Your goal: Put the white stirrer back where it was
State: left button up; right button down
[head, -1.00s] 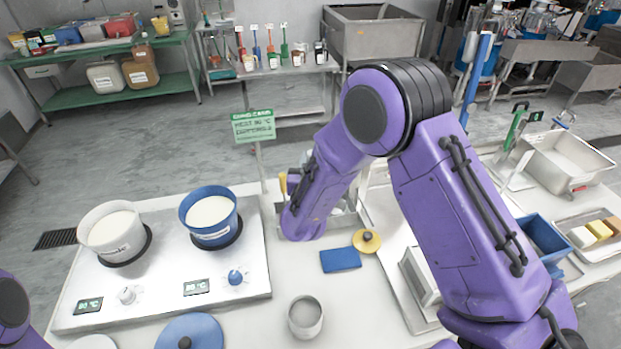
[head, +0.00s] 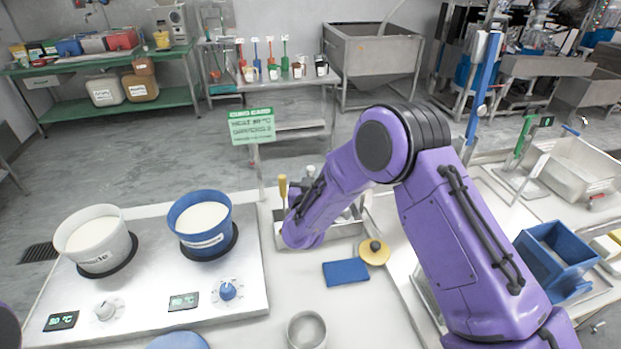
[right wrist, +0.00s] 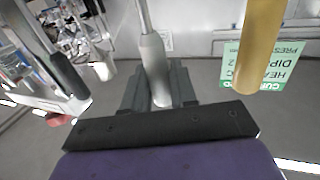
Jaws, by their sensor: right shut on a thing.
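My right gripper (right wrist: 157,88) is shut on the pale grey-white handle of the white stirrer (right wrist: 153,62), which stands between the dark fingers in the right wrist view. In the head view, my purple wrist hides most of this gripper; a pale handle tip (head: 310,171) shows just behind it. The steel holder (head: 346,229) lies behind and beside the wrist, partly hidden. A yellow handle (head: 283,188) stands at its left; it also shows in the right wrist view (right wrist: 258,45). The stirrer's lower end is hidden. My left gripper is out of view.
A white pot (head: 95,240) and a blue pot (head: 202,225) stand on the hotplate at the left. A green card (head: 251,126) stands behind. A blue bin (head: 556,260) is at the right.

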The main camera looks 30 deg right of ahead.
jog(key=c, duration=0.9)
grip_release()
jog(key=shift+s+f, duration=0.1)
jog(key=shift+r, duration=0.25)
jog(key=b+v, duration=0.2)
jog(key=v, duration=1)
jog(key=shift+b, duration=0.4)
